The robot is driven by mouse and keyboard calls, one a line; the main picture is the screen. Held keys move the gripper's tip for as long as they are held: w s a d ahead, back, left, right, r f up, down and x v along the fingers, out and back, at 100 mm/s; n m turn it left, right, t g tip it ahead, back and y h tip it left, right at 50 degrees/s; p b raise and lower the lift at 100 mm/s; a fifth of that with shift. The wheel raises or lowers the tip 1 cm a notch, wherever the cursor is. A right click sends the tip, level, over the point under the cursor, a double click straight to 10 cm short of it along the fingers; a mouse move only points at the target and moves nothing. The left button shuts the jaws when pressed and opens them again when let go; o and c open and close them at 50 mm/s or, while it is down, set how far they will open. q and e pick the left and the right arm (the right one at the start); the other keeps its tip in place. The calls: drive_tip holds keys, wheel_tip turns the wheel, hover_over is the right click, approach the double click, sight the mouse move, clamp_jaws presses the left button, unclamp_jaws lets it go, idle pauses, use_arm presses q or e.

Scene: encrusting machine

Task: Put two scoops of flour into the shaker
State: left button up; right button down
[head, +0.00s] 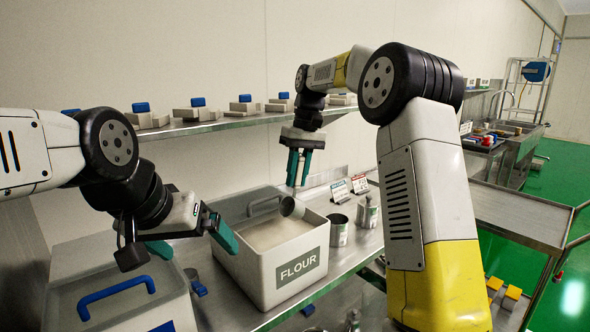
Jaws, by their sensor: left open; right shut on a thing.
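The white flour bin (283,273), labelled FLOUR, stands open on the steel counter with pale flour (262,234) inside. My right gripper (299,180) points down above the bin, shut on the scoop. The scoop's metal cup (291,207) hangs near the bin's back right rim; whether it holds flour cannot be seen. My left gripper (195,246) is open and empty left of the bin. Two metal cans stand right of the bin: an open one (338,232) close to it and another (367,214) further right. I cannot tell which is the shaker.
A second white bin with a blue-handled lid (117,290) stands at the lower left. Small label signs (341,191) stand behind the cans. A shelf (235,117) with blue-topped items runs along the wall. My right arm covers part of the counter's right side.

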sight(298, 214)
drive_tip(key=shift+s+a+f+t+h, duration=0.25)
drive_tip(key=shift+f+t+h, duration=0.1)
drive_tip(key=shift+f, duration=0.9)
drive_tip(key=shift+s+a+f+t+h, duration=0.2)
drive_tip(key=shift+a+f+t+h, duration=0.1)
drive_tip(key=shift+f, duration=0.9)
drive_tip(key=shift+s+a+f+t+h, duration=0.25)
drive_tip(key=shift+f+h, duration=0.1)
drive_tip(key=shift+f, duration=0.9)
drive_tip(key=shift+s+a+f, duration=0.1)
drive_tip(key=shift+a+f, duration=0.05)
drive_tip(key=shift+f, duration=1.6)
drive_tip(key=shift+a+f, duration=0.15)
drive_tip(key=shift+f, duration=0.05)
drive_tip(key=shift+s+a, duration=1.45)
drive_tip(key=shift+a, duration=0.45)
drive_tip(key=w+d+g+y, duration=0.1)
drive_tip(key=d+g+y, duration=0.1)
drive_tip(key=y, duration=0.1)
drive_tip(key=w+d+g+y, duration=0.2)
drive_tip(key=y, duration=0.1)
drive_tip(key=w+d+g+y, duration=0.1)
drive_tip(key=d+g+y, duration=0.1)
drive_tip(key=g+y, duration=0.1)
drive_tip(key=shift+w+d+f+y, duration=0.15)
drive_tip(key=shift+w+d+y, duration=0.05)
drive_tip(key=shift+w+y, duration=0.15)
wheel_tip(298, 214, up, 10)
drive_tip(key=w+d+g+y, duration=0.1)
drive_tip(key=shift+d, duration=0.2)
